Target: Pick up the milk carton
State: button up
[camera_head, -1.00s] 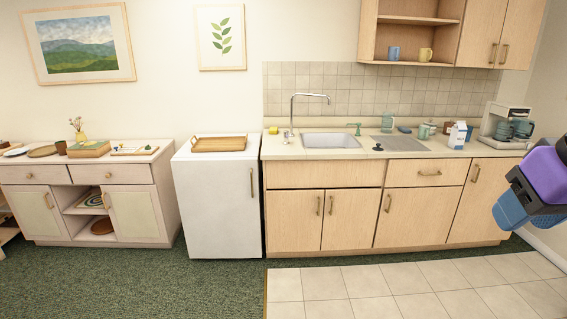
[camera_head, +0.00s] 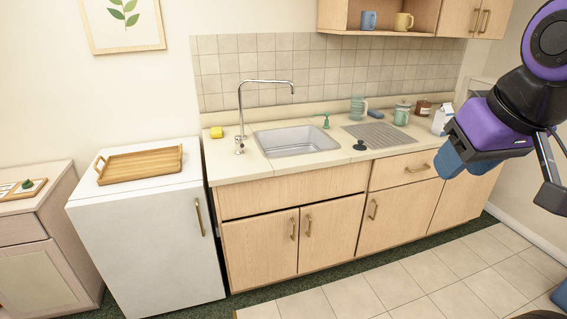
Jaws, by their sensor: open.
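The milk carton (camera_head: 440,119) is white with a dark side panel and a gabled top. It stands upright on the right part of the kitchen counter (camera_head: 362,152), near the back. My purple and black arm covers part of its lower right side in this view. My gripper (camera_head: 552,180) is only partly in view at the right edge, in front of the counter and to the right of the carton. It is open, and nothing shows between its fingers.
A sink (camera_head: 296,141) and a drainboard (camera_head: 380,134) lie left of the carton. A glass pitcher (camera_head: 358,108), a jar (camera_head: 402,114) and a brown canister (camera_head: 422,108) stand beside it. A white fridge (camera_head: 145,235) bears a wooden tray (camera_head: 140,165). The tiled floor (camera_head: 400,285) is clear.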

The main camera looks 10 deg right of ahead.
aim_at(444, 113)
jog(key=i+j+z, duration=0.5)
jog(key=k+z, duration=0.1)
jog(key=z, duration=0.7)
jog(key=i, duration=0.9)
jog(key=i+l, duration=0.15)
jog(key=i, duration=1.65)
jog(key=l+u, duration=0.05)
